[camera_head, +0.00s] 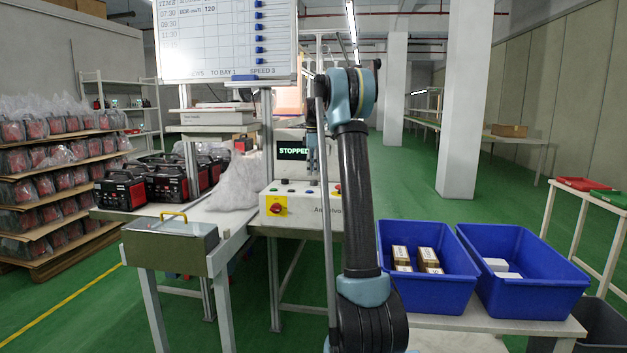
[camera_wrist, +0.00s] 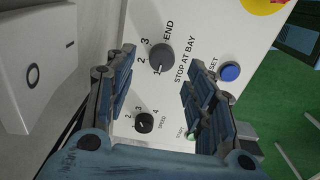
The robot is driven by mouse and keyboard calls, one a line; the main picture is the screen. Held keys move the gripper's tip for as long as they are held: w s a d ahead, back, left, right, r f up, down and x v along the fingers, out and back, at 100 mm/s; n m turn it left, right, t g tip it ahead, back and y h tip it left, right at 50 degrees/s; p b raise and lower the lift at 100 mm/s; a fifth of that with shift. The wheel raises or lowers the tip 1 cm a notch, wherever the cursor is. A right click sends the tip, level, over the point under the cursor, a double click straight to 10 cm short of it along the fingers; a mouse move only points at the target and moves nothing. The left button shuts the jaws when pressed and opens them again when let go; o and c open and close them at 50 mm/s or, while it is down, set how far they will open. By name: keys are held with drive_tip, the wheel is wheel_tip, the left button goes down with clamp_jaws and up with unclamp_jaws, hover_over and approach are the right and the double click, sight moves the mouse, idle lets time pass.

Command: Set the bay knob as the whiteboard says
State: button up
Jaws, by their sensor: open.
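The whiteboard (camera_head: 185,52) at the upper left of the head view reads "TO BAY 1" and "SPEED 3" along its bottom line. In the wrist view the dark bay knob (camera_wrist: 161,58), labelled "STOP AT BAY", sits on the white panel, with marks 1, 2, 3 and END around it. A light mark shows near the 1, but I cannot surely tell its pointer from the label. My gripper (camera_wrist: 157,72) is open, its fingers either side of the knob in the picture; I see no contact. In the head view my arm mostly hides the gripper.
A smaller speed knob (camera_wrist: 144,123) sits below the bay knob, and a blue button (camera_wrist: 230,72) to its right. The control box has a red knob on yellow (camera_head: 277,206); the screen (camera_head: 293,151) reads "STOPPED". Blue crates (camera_head: 520,290) stand at the right.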

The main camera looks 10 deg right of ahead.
wheel_tip(320, 180, up, 7)
drive_tip(key=shift+r, duration=0.15)
idle(0.4)
